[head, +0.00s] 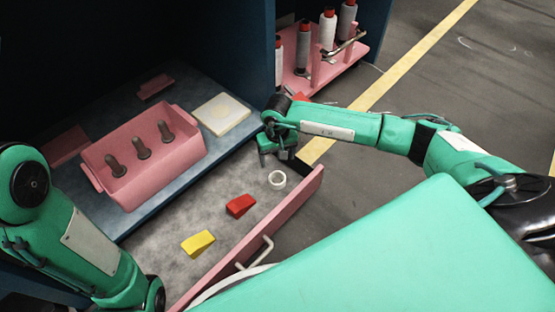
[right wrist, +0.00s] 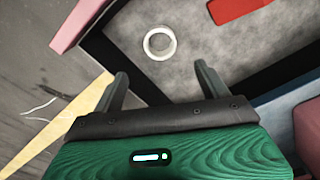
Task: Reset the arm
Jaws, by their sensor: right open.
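My right arm reaches in from the right in the head view. My right gripper (head: 276,160) hangs above the far right end of the open drawer (head: 297,200). In the right wrist view, its two fingers (right wrist: 163,84) are spread apart with nothing between them. A white ring (head: 277,187) lies on the drawer floor just below the gripper. The ring also shows beyond the fingertips in the right wrist view (right wrist: 160,59), apart from them. My left arm enters at the lower left of the head view, and its gripper is out of sight.
A red block (head: 240,206) and a yellow block (head: 198,243) lie in the drawer. A pink bin (head: 150,183) with several dark pegs stands on the blue-grey shelf, beside a pale square pad (head: 221,113). A pink rack (head: 350,55) holds several spools at the back.

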